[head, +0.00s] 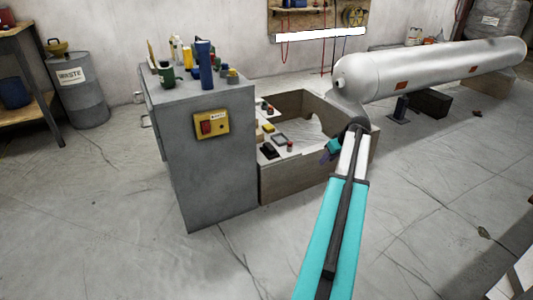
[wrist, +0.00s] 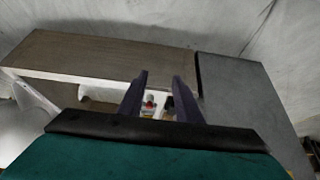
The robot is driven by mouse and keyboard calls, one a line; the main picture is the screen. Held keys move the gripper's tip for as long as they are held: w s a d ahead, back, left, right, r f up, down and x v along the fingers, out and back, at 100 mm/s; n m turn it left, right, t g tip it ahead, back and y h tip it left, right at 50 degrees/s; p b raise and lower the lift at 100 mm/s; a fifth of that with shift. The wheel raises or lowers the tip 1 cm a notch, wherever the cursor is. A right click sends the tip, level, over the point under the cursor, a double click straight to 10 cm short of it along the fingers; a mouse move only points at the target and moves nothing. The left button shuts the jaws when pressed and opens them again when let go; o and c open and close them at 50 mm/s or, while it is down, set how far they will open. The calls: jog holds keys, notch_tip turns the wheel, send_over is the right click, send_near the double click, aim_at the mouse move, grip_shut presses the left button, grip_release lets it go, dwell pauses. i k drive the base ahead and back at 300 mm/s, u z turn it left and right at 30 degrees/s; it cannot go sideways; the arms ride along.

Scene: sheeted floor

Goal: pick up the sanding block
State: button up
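I cannot say for sure which item is the sanding block. A small black block-like item (head: 269,151) lies on a pale surface inside the open wooden bin (head: 300,178), at its near left corner. My gripper (head: 330,151) is over the right part of the bin, to the right of that item. In the wrist view my gripper (wrist: 160,80) shows two dark purple fingers spread apart with nothing held between them. Small red, white and dark items show beyond and between the fingers, partly hidden by them.
A grey cabinet (head: 208,165) adjoins the bin's left side, with bottles and cups on top. A yellow item (head: 268,127) and a small frame (head: 280,139) lie in the bin. A large silver tank (head: 435,68) stands behind right. The floor in front is open.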

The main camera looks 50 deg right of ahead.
aim_at(268, 150)
jog(key=z, duration=0.05)
jog(key=i, duration=1)
jog(key=u, duration=0.05)
